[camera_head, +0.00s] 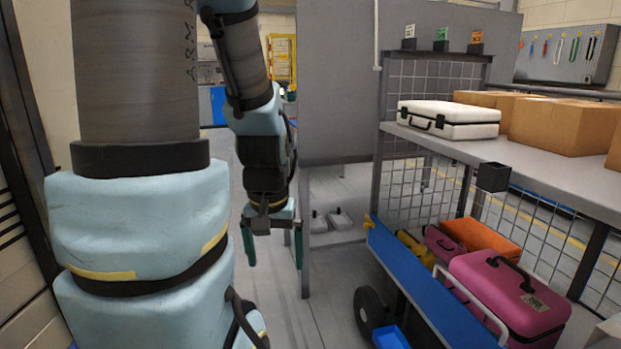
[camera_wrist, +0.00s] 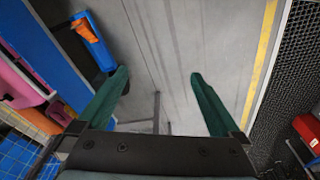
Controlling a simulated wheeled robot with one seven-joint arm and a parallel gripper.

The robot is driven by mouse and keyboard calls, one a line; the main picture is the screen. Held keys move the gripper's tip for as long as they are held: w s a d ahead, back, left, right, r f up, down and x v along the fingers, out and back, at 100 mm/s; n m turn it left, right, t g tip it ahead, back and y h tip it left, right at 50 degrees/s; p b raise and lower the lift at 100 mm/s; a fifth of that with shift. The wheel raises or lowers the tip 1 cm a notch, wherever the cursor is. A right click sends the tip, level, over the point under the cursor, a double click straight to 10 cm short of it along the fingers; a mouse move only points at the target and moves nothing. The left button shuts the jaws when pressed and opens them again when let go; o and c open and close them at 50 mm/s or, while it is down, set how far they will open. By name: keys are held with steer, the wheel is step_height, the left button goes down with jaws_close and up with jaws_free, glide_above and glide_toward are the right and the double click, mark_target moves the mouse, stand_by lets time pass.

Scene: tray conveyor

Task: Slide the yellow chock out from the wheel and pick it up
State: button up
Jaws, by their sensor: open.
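My gripper (camera_head: 274,250) hangs open and empty with its green fingers pointing down, left of a blue-sided cart (camera_head: 425,280). It also shows open in the wrist view (camera_wrist: 160,76), over bare grey floor. A dark cart wheel (camera_head: 368,312) stands under the cart's near side, right of and apart from my gripper. The wheel (camera_wrist: 104,82) is partly behind the left finger in the wrist view. An orange-yellow piece (camera_wrist: 88,32) lies beside it against something blue; I cannot tell whether it is the chock. No yellow chock is clear in the head view.
The cart carries pink cases (camera_head: 510,295) and an orange one (camera_head: 480,238). A shelf (camera_head: 560,175) with a white case (camera_head: 448,118) and cardboard boxes (camera_head: 560,122) stands above. A grey panel (camera_head: 335,85) is behind my gripper. A blue object (camera_head: 391,338) sits low by the wheel.

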step_height(320, 180, up, 13)
steer(key=p, duration=1)
steer(key=shift+f, duration=0.2)
